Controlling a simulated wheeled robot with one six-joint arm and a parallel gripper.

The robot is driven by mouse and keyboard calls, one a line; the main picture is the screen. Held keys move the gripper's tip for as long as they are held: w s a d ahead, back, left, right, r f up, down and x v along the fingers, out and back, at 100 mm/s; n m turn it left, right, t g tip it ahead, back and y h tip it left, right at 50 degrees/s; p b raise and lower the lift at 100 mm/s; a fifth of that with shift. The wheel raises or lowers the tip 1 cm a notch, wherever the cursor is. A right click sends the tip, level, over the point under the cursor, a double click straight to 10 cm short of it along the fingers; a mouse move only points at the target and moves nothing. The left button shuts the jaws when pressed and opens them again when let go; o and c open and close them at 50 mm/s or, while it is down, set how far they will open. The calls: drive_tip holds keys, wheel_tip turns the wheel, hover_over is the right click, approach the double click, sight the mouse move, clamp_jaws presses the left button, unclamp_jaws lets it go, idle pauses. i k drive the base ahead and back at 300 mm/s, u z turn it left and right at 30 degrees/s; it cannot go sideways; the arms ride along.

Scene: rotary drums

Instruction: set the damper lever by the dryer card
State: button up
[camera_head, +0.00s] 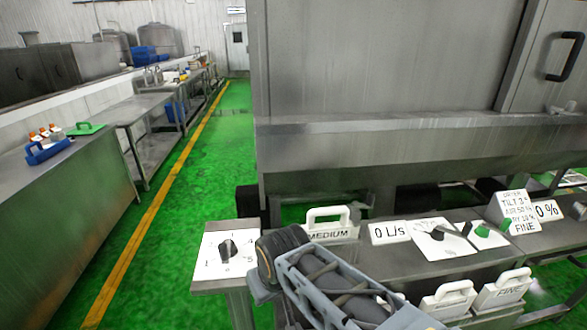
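The dryer card (515,212) is a white sign on the right of the steel console. It reads "DRYER", "TILT 3", an "AIR" line that looks like 50, another line too small to read surely, and "FINE". A grey control at the right edge (580,211) is partly cut off. I cannot tell which is the damper lever. My arm crosses the lower middle; its fingertips do not show.
A "0 %" display (547,210) stands right of the card. White handled containers, one marked "MEDIUM" (327,227), stand around the console. The green aisle at left (200,190) is clear.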

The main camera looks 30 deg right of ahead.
sight(438, 234)
drive_tip(key=z, duration=0.3)
drive_tip(key=k, duration=1.05)
drive_tip(key=z, duration=1.45)
drive_tip(key=i, duration=0.65)
drive_tip(key=k, duration=0.55)
drive_tip(key=z, duration=0.6)
drive_tip(key=i, duration=1.4)
drive_tip(key=u, duration=0.85)
